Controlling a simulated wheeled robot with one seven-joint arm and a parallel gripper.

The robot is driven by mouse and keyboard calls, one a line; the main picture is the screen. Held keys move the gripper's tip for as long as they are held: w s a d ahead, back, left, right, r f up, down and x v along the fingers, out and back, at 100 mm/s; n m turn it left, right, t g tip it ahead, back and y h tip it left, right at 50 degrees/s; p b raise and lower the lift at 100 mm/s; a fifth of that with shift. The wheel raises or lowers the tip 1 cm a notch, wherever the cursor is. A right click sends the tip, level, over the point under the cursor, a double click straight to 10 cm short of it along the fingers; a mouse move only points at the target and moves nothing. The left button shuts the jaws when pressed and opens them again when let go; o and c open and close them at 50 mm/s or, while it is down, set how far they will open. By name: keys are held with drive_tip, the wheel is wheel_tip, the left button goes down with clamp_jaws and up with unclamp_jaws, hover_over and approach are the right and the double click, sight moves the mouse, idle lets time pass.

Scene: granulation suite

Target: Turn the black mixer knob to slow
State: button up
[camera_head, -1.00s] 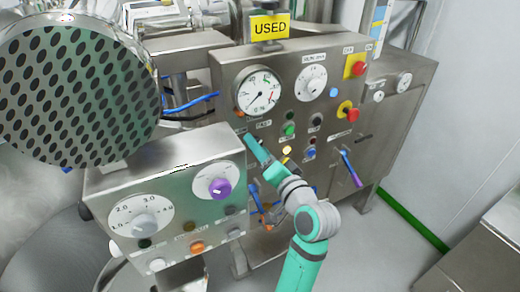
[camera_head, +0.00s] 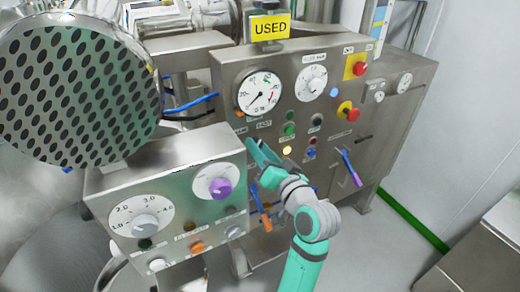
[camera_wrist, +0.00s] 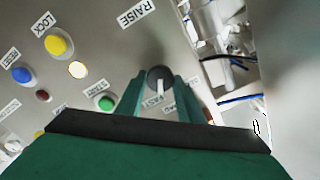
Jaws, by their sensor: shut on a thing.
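The black mixer knob (camera_wrist: 154,73) is round, with a white pointer line that runs down toward the small labels in the wrist view. My gripper (camera_wrist: 160,84) is shut on it, with one teal finger at each side. In the head view my gripper (camera_head: 258,152) reaches the steel panel (camera_head: 228,85), below the pressure dial (camera_head: 260,92) and a label reading FAST (camera_head: 264,124). The knob is hidden behind the fingers in that view.
A green button (camera_head: 289,129) and other buttons sit close to the right of my gripper. A smaller box (camera_head: 165,160) with a purple knob (camera_head: 220,188) stands in front at left. An orange-handled lever (camera_head: 265,222) and a purple-handled lever (camera_head: 350,167) stick out of the panel.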

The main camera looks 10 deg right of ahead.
drive_tip(key=shift+s+f+n, duration=0.1)
drive_tip(key=shift+f+n, duration=0.05)
drive_tip(key=shift+n, duration=7.15)
drive_tip(key=o, duration=1.1)
drive_tip(key=shift+c, duration=0.2)
drive_tip(key=shift+s, duration=0.1)
drive_tip(key=v, duration=1)
drive_tip(key=shift+s, duration=0.25)
drive_tip(key=shift+d, duration=0.1)
